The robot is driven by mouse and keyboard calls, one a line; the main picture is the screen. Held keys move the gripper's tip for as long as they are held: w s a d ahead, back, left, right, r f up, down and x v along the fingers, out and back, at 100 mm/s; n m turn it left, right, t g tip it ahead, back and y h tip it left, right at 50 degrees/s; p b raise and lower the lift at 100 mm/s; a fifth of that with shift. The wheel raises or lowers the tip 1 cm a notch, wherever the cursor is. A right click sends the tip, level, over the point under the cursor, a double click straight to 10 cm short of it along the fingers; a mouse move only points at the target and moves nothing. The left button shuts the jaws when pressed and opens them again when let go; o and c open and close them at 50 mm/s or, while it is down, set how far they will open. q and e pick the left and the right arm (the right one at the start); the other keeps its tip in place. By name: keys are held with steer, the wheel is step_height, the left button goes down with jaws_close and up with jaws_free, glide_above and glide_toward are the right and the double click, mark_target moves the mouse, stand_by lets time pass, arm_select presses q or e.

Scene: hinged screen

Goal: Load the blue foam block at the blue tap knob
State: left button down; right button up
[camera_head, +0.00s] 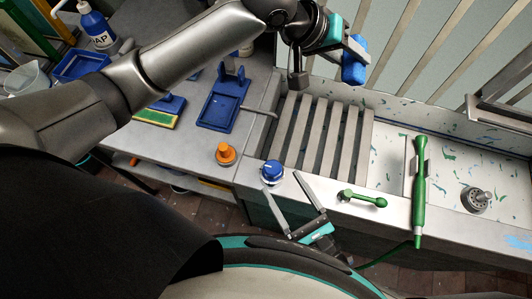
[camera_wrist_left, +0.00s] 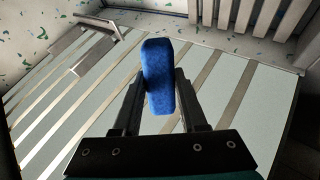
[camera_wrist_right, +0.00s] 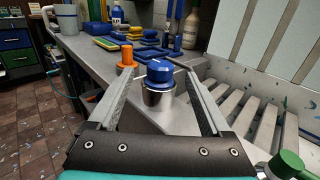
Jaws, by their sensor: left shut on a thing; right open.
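The blue tap knob (camera_head: 272,170) sits on the counter's front strip, left of the slatted rack. In the right wrist view the knob (camera_wrist_right: 159,73) stands on a metal base with a white mark on top. My right gripper (camera_head: 282,184) is open in front of the knob, its fingers pointing toward it on either side; I cannot tell if they touch. The blue foam block (camera_head: 354,71) is held in my left gripper (camera_head: 346,52), up above the back of the basin, apart from the knob. The block also fills the middle of the left wrist view (camera_wrist_left: 158,75).
An orange knob (camera_head: 226,153) stands left of the blue one. A green lever (camera_head: 362,198) and green wand (camera_head: 420,185) lie to the right. The metal slatted rack (camera_head: 318,135) and barred screen (camera_head: 430,40) are behind. A blue holder (camera_head: 222,105) and soap bottle (camera_head: 97,24) crowd the left counter.

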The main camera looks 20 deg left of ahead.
mark_target(272, 170)
steer(key=x, duration=0.9)
steer(key=shift+c, duration=0.4)
steer(key=shift+f, duration=0.1)
jaws_close()
steer(key=shift+g, duration=0.3)
steer(key=shift+s+a+n+g+y, duration=0.1)
steer(key=shift+a+n+g+y, duration=0.05)
steer(key=shift+n+g+y, duration=0.65)
steer(key=shift+s+a+n+g+y, duration=0.1)
steer(key=shift+s+n+g+y, duration=0.05)
steer(key=shift+n+g+y, duration=0.65)
steer(key=shift+g, duration=0.3)
steer(key=shift+s, duration=0.1)
